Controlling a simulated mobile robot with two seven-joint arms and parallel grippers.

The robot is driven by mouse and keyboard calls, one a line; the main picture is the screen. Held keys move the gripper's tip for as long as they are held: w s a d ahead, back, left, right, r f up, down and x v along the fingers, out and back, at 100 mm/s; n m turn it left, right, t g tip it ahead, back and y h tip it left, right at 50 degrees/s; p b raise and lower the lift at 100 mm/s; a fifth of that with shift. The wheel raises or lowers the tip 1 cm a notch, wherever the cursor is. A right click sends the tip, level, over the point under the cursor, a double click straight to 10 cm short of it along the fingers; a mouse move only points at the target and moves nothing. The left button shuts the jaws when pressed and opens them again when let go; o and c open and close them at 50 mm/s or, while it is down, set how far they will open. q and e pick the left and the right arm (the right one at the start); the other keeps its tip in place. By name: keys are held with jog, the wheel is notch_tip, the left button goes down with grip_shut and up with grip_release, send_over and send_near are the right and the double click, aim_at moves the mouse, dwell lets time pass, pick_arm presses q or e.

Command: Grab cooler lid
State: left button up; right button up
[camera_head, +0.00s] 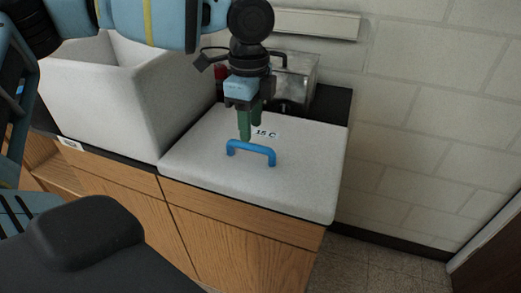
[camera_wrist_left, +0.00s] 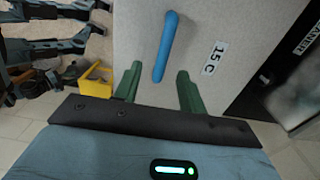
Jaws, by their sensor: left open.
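The cooler lid (camera_head: 300,178) is a flat white slab with a blue handle (camera_head: 252,149) and a "15 C" label (camera_head: 265,133). It lies on the wooden cabinet, right of the open white cooler box (camera_head: 120,95). My left gripper (camera_head: 250,136) points down over the lid, just behind the handle in the head view. Its green fingers are apart and hold nothing. In the left wrist view, the blue handle (camera_wrist_left: 166,46) stands ahead of the gap between the fingers (camera_wrist_left: 158,86), not visibly touched. My right gripper is not in view.
A metal box (camera_head: 296,75) stands behind the lid near the wall. The wooden cabinet (camera_head: 240,240) supports the lid and the box. A white block wall (camera_head: 420,110) borders the right side. Open floor (camera_head: 375,265) shows at the lower right.

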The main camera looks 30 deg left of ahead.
aim_at(250, 144)
pick_arm(q)
jog(key=shift+a+f, duration=0.1)
jog(key=shift+f, duration=0.4)
jog(key=f, duration=0.4)
jog(key=shift+w+a+p, duration=0.15)
jog(key=shift+a+p, duration=0.05)
jog(key=shift+p, duration=0.15)
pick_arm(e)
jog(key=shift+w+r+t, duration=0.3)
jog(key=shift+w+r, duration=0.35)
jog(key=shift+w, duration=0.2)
pick_arm(q)
grip_shut()
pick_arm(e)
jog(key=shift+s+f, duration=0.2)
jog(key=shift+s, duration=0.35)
